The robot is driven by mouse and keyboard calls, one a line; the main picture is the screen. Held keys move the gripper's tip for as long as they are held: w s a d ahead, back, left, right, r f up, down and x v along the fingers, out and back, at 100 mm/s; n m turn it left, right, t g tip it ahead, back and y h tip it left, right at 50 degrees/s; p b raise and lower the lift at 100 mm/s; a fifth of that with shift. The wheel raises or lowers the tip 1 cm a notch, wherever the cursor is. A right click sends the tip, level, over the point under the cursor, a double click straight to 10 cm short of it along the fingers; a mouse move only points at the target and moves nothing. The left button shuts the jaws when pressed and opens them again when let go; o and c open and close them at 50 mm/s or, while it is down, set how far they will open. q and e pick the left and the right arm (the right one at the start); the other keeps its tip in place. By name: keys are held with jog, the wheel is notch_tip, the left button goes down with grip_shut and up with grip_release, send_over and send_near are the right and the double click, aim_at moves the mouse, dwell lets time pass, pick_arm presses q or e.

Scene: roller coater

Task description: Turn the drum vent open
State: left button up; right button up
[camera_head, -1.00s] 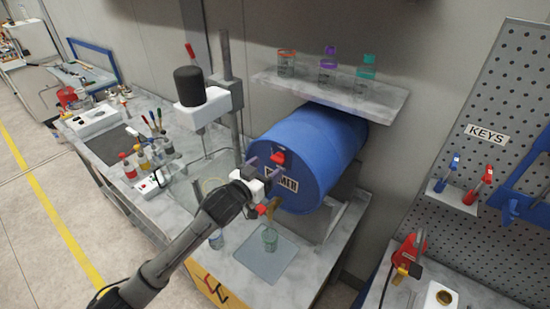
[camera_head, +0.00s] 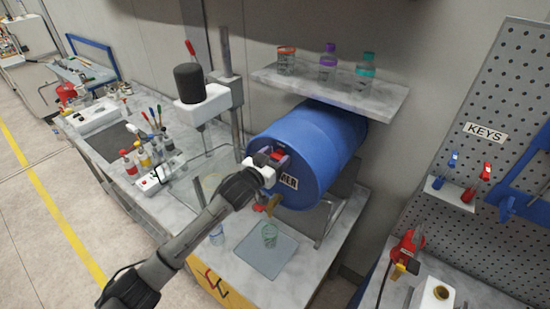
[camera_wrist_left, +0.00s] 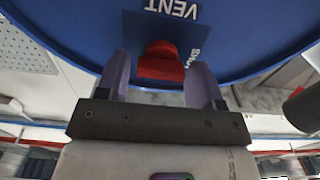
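The blue drum (camera_head: 325,140) lies on its side on a stand, its round end facing my left arm. The red vent (camera_wrist_left: 162,68) is on that end, beside an upside-down VENT label (camera_wrist_left: 173,8). In the head view the red vent (camera_head: 281,154) is partly hidden by my gripper. My left gripper (camera_wrist_left: 160,62) is at the drum face, its two fingers apart, one on each side of the red vent. Gaps show between the fingers and the vent. In the head view the left gripper (camera_head: 272,160) is near the drum's upper left. My right gripper is not in view.
A shelf (camera_head: 375,101) with several bottles is above the drum. A stand with a black-topped device (camera_head: 190,88) is left of it.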

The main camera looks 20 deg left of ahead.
pick_arm(q)
jog(key=c, duration=0.7)
jog(key=shift+o, duration=0.2)
jog(key=shift+m, duration=0.3)
jog(key=m+p, duration=0.1)
jog(key=m, duration=0.1)
jog(key=shift+r+m, duration=0.1)
jog(key=shift+m, duration=0.3)
jog(key=m+p, duration=0.1)
jog(key=m, duration=0.4)
jog(key=shift+d+m, duration=0.1)
jog(key=shift+m, duration=0.2)
jog(key=m+p, duration=0.1)
jog(key=m, duration=0.2)
jog(key=shift+m, duration=0.3)
jog(key=m+p, duration=0.1)
jog(key=m, duration=0.2)
jog(key=shift+f, duration=0.2)
jog(key=shift+m, duration=1)
jog(key=shift+d+f, duration=0.1)
jog(key=shift+m, duration=0.3)
